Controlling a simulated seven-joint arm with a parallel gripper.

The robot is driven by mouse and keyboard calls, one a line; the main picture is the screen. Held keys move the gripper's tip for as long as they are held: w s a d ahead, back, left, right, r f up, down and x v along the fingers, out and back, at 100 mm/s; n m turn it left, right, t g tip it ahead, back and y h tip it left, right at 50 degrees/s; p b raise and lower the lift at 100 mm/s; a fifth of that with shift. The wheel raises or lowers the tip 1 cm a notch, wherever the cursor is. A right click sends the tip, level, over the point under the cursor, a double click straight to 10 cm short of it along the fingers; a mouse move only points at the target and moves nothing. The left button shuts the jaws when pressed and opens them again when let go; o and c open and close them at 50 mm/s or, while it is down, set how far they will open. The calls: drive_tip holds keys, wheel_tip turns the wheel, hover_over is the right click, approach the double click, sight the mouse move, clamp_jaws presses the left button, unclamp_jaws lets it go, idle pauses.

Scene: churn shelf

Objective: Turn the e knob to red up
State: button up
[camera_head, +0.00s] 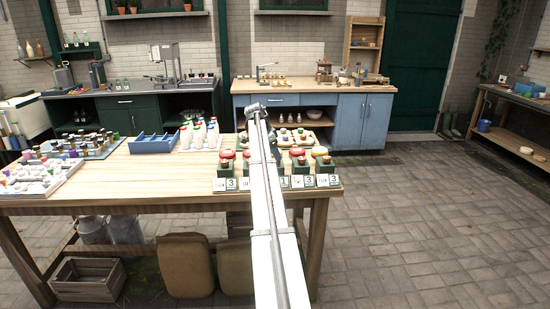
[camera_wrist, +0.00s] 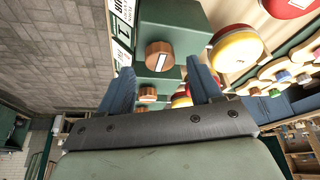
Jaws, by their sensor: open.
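My gripper (camera_wrist: 162,72) is open in the wrist view, with its two blue fingers apart. A round wooden knob (camera_wrist: 153,54) with a white mark on its face sits on a green box (camera_wrist: 178,22) and shows between the fingertips. I cannot tell whether they touch it. More wooden knobs (camera_wrist: 148,93) follow farther down the row. In the head view the row of green boxes (camera_head: 302,168) stands along the table's front right edge, partly hidden by my arm. I cannot read which knob is e, nor see red on the knob between my fingers.
White number cards (camera_head: 328,180) stand before the boxes. White bottles (camera_head: 198,135), a blue tray (camera_head: 152,143) and trays of small jars (camera_head: 35,175) are on the table (camera_head: 140,170). Its front middle is clear.

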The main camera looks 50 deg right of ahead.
drive_tip(key=shift+x, duration=1.35)
drive_tip(key=shift+c, duration=0.4)
drive_tip(key=c, duration=1)
drive_tip(key=shift+o, duration=0.2)
